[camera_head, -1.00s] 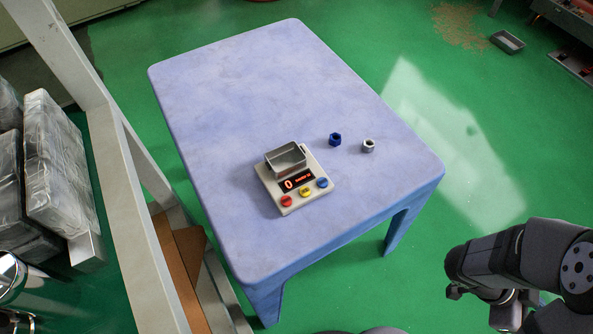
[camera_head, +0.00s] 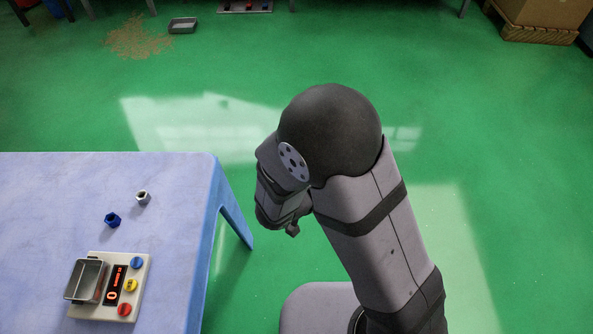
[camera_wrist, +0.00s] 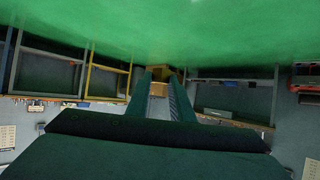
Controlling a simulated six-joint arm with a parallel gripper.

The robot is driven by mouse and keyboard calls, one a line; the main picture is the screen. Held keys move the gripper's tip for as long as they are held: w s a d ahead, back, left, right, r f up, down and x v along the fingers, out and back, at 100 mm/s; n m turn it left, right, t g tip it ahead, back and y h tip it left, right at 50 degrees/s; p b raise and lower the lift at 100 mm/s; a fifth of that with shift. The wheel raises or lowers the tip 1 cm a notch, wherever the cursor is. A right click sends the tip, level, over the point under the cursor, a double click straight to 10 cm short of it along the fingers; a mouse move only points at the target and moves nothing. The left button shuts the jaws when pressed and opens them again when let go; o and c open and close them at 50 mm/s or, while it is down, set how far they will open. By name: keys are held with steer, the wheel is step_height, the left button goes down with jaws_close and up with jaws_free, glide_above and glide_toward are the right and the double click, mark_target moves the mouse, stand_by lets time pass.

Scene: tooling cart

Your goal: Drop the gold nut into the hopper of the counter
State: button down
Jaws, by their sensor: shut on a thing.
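The counter (camera_head: 142,272) stands on the table at the lower left of the head view. Its open metal hopper (camera_head: 78,294) is on its left side and looks empty. Its display (camera_head: 115,284) shows a red 0, beside blue, yellow and red buttons. In the wrist view my gripper (camera_wrist: 160,80) is shut on the gold nut (camera_wrist: 159,89), which shows between the fingers. In the head view my wrist is to the right of the table, over the floor, and hides most of the gripper and the nut.
A blue nut (camera_head: 112,220) and a silver nut (camera_head: 143,198) lie on the blue table (camera_head: 50,190), behind the counter. The table's right edge lies between my arm and the counter.

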steer(key=s+a+r+n+t+y, duration=0.1)
steer(key=a+r+n+y, duration=0.1)
steer(key=a, duration=0.5)
steer(key=s+a+r+n+t+y, duration=0.1)
steer(key=a+n, duration=0.1)
steer(key=a, duration=0.4)
step_height(320, 180, up, 13)
steer(key=n+g+y+p, duration=0.1)
steer(key=n+g+y, duration=0.5)
steer(key=n+y, duration=1.2)
glide_above(74, 286)
steer(key=s+d, duration=0.1)
steer(key=d, duration=0.3)
steer(key=shift+s+d+r+n+h, duration=0.2)
steer(key=shift+n+h, duration=0.1)
steer(key=shift+n, duration=0.2)
steer(key=shift+f, duration=0.1)
steer(key=shift+f+b, duration=1.05)
steer(key=shift+f, duration=1.45)
